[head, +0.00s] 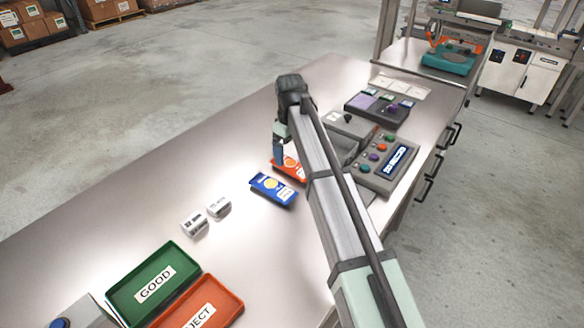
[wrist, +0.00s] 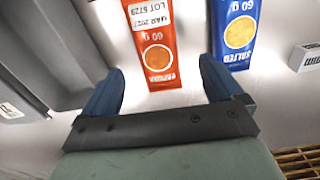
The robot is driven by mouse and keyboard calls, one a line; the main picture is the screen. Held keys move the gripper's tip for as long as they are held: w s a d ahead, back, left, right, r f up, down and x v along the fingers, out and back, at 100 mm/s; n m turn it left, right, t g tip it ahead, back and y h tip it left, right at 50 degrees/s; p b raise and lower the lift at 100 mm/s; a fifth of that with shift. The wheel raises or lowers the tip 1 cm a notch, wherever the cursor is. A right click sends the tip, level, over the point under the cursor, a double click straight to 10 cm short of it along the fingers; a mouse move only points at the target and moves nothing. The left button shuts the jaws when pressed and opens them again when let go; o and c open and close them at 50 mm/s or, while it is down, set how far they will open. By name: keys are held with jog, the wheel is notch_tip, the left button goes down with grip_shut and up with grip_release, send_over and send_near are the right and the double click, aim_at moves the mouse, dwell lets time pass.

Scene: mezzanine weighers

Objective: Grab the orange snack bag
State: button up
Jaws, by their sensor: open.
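The orange snack bag (head: 290,169) lies flat on the metal table in the head view, partly hidden behind my arm and gripper. In the wrist view the orange bag (wrist: 155,50) shows at top centre, with its lower end between and just beyond my fingertips. My gripper (wrist: 157,80) is open and empty, its two blue fingers spread to either side of the bag's width. In the head view my gripper (head: 279,158) hangs over the table right at the orange bag. I cannot tell how high the fingertips are above it.
A blue snack bag (head: 272,189) lies close beside the orange one; it also shows in the wrist view (wrist: 238,35). A button console (head: 385,163) stands to the right.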

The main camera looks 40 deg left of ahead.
aim_at(292, 163)
jog(key=shift+w+d+f, duration=0.1)
jog(key=shift+f, duration=1.35)
jog(key=shift+w+f, duration=0.1)
jog(key=shift+f, duration=1.3)
jog(key=shift+c, duration=0.2)
jog(key=c, duration=1.1)
